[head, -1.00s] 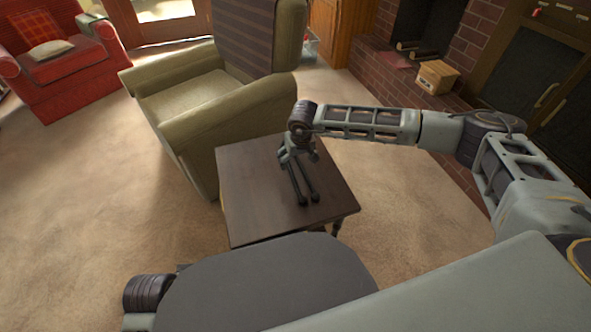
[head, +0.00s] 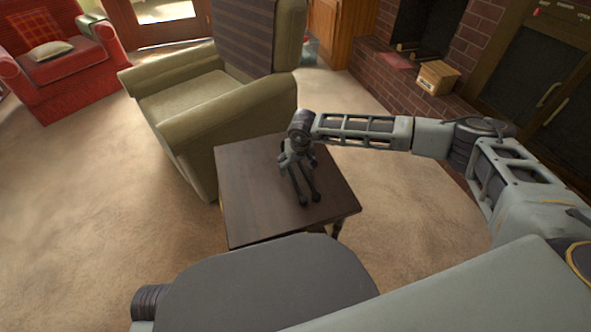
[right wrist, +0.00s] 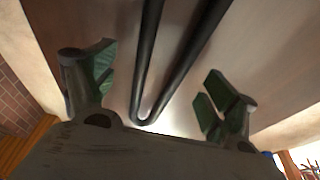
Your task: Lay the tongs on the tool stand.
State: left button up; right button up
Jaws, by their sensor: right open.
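The black tongs (head: 304,186) are at the middle of a dark wooden side table (head: 245,190), with their two rounded ends towards me. The right wrist view shows the tongs (right wrist: 144,98) as two dark bars joined in a U-shaped bend. My right gripper (head: 298,164) is over the table at the far end of the tongs. In the right wrist view its green-padded fingers (right wrist: 155,80) are apart, one on each side of the bend, with gaps. I cannot tell whether the tongs touch the tabletop everywhere. I cannot make out a separate tool stand. My left gripper is not in view.
A green armchair (head: 190,95) stands close behind the table. A red armchair (head: 60,70) is at the far left. A brick hearth (head: 390,85) with a small wooden box (head: 437,77) is at the right. Carpet (head: 100,170) left of the table is clear.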

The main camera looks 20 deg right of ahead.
aim_at(296, 165)
jog(key=shift+w+f, duration=0.15)
jog(key=shift+f, duration=0.45)
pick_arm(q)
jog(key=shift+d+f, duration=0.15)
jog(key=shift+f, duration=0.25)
pick_arm(e)
jog(key=shift+c, duration=0.3)
jog(key=shift+r, duration=0.1)
jog(key=c, duration=1.5)
jog(key=shift+o, duration=0.2)
jog(key=shift+r, duration=0.9)
notch_tip(296, 165, up, 7)
jog(key=shift+f+p, duration=0.15)
jog(key=shift+p, duration=1)
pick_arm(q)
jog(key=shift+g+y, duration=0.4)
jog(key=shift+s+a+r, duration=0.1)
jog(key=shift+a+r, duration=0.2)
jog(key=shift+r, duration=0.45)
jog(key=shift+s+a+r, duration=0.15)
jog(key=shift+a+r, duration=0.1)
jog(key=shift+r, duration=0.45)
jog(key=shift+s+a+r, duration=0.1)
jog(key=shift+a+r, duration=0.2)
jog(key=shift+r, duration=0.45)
pick_arm(e)
jog(key=shift+r, duration=0.75)
